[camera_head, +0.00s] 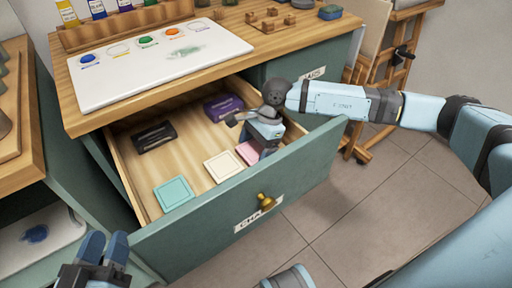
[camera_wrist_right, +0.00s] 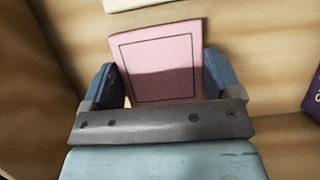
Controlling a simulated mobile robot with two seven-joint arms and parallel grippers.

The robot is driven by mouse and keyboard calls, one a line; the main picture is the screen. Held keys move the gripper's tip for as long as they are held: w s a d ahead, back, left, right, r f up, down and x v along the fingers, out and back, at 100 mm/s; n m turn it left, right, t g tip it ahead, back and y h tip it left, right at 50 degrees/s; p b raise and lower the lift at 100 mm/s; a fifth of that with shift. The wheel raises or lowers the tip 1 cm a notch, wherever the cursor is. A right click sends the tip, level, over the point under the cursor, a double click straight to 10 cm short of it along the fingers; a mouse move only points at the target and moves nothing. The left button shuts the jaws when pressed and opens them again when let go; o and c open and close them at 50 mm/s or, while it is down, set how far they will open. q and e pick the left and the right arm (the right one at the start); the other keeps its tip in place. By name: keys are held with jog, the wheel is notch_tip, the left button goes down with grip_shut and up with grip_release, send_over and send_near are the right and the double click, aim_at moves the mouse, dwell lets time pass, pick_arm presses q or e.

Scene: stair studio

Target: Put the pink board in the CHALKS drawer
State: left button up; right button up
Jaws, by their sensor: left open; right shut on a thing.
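The pink board (camera_wrist_right: 160,62) is a flat square with a dark border line. In the right wrist view it stands between the fingers of my right gripper (camera_wrist_right: 165,82), which is shut on it. In the head view the pink board (camera_head: 248,152) shows partly beside that gripper (camera_head: 262,145), inside the open drawer (camera_head: 240,200). The drawer's front label (camera_head: 256,212) is partly hidden by the brass knob (camera_head: 265,201); its first letters read CHA. I cannot tell whether the board touches the drawer floor. My left gripper (camera_head: 103,252) is open and empty at the lower left, outside the drawer.
The drawer also holds a teal board (camera_head: 174,193), a cream board (camera_head: 223,166), a black box (camera_head: 153,136) and a purple box (camera_head: 223,107). The desktop with a white paint palette (camera_head: 155,62) overhangs its back. Bare drawer floor lies between the boxes and boards.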

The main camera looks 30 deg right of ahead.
pick_arm(q)
jog(key=shift+f, duration=0.1)
pick_arm(e)
jog(key=shift+f, duration=0.1)
jog(key=shift+s+f+b, duration=0.2)
jog(key=shift+f+b, duration=0.3)
jog(key=shift+f, duration=0.05)
pick_arm(q)
jog(key=shift+s+f+g, duration=0.15)
jog(key=shift+f+g, duration=0.15)
jog(key=shift+f, duration=0.2)
pick_arm(e)
jog(key=o, duration=0.7)
jog(key=shift+f, duration=0.1)
jog(key=shift+o, duration=0.2)
jog(key=shift+r+p, duration=0.3)
jog(key=shift+r, duration=0.05)
pick_arm(q)
jog(key=r+t+p, duration=0.1)
jog(key=r, duration=0.2)
jog(key=r+t+p, duration=0.1)
jog(key=r+p, duration=0.1)
jog(key=r, duration=0.1)
jog(key=shift+a+p, duration=0.2)
jog(key=shift+p, duration=0.1)
pick_arm(e)
jog(key=v, duration=1.2)
jog(key=shift+w+r, duration=0.2)
jog(key=shift+r, duration=0.2)
jog(key=shift+r, duration=0.1)
